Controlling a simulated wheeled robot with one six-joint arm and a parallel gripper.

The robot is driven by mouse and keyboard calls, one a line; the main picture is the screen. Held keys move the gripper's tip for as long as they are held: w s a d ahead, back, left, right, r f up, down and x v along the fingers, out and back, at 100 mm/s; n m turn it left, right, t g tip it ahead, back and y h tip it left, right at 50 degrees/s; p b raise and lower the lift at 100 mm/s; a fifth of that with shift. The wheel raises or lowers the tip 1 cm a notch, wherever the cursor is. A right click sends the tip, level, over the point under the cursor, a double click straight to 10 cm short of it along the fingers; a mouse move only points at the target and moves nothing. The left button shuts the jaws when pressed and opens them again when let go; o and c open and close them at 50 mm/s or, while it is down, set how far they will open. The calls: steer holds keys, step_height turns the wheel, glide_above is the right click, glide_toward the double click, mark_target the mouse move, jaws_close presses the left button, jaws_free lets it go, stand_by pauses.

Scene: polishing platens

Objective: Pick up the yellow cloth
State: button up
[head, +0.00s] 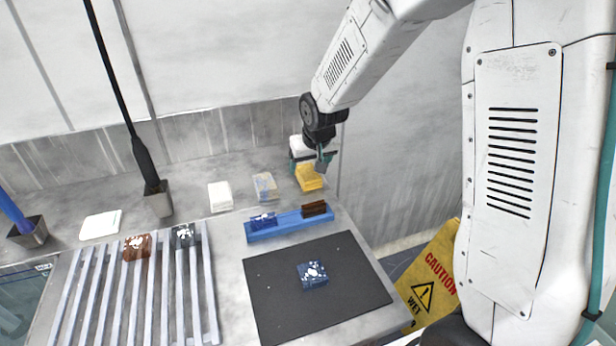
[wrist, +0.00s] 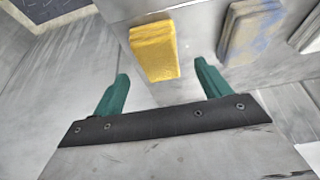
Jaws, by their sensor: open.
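The yellow cloth (head: 309,177) is a folded yellow block on the grey ledge at the back of the head view, partly hidden by my gripper (head: 322,163). In the wrist view the yellow cloth (wrist: 154,52) lies ahead of the fingertips, between the lines of the two green fingers. My gripper (wrist: 160,80) is open and empty there. The fingers appear apart from the cloth.
A blue-and-tan stained cloth (head: 265,187) and a white cloth (head: 220,196) lie left of the yellow one. A blue rack (head: 289,222), a black mat (head: 270,290) with a blue block (head: 312,274), and a slatted rack (head: 140,290) are nearer. A yellow caution sign (head: 432,280) stands at right.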

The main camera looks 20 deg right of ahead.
mark_target(308, 172)
steer(key=shift+x, duration=1.5)
steer(key=c, duration=1.2)
steer(key=shift+o, duration=0.2)
step_height(308, 172, up, 10)
steer(key=o, duration=0.4)
steer(key=shift+c, duration=1.1)
steer(key=shift+s, duration=0.1)
